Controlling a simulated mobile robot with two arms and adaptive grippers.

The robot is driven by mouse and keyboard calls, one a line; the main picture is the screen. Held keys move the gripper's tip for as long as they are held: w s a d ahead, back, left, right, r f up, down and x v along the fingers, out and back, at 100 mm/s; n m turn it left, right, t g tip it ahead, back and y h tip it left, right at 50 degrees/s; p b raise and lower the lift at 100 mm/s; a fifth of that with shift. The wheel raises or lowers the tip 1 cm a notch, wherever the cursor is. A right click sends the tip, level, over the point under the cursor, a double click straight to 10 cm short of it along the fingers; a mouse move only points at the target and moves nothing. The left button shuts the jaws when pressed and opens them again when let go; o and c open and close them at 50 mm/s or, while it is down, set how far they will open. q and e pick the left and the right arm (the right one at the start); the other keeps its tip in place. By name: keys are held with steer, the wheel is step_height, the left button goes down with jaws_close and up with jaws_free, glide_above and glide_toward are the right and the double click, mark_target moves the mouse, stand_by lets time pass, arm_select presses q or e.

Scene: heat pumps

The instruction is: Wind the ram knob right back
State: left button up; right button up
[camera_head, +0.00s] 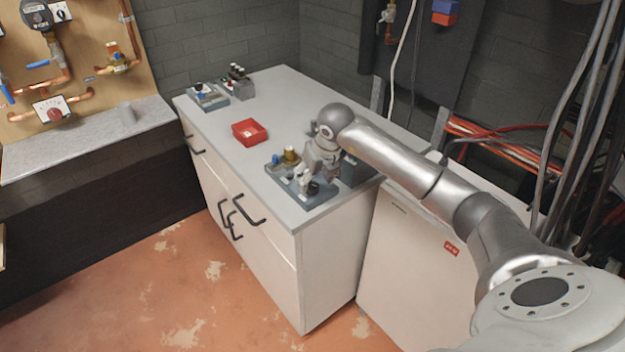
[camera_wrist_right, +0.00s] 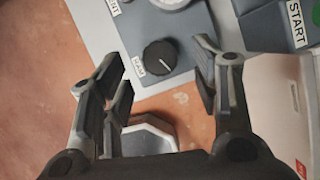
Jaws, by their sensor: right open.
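The ram knob (camera_wrist_right: 159,56) is a round black knob with a white pointer line, on a grey panel beside a label reading RAM in the right wrist view. My right gripper (camera_wrist_right: 163,75) is open, with a finger on each side of the knob in that view; I see no contact. In the head view my right gripper (camera_head: 318,170) is over the grey fixture (camera_head: 314,200) at the near end of the white cabinet top. The knob shows there as a small dark spot (camera_head: 313,188). My left gripper is not in view.
A box labelled START (camera_wrist_right: 272,25) stands close to the right finger. A red tray (camera_head: 249,132) and another small fixture (camera_head: 208,97) are farther back on the worktop (camera_head: 190,103). Cables (camera_head: 590,110) hang at the right. The worktop's middle is mostly clear.

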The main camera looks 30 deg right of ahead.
mark_target(312, 184)
steer(key=shift+x, duration=1.75)
steer(key=c, duration=1)
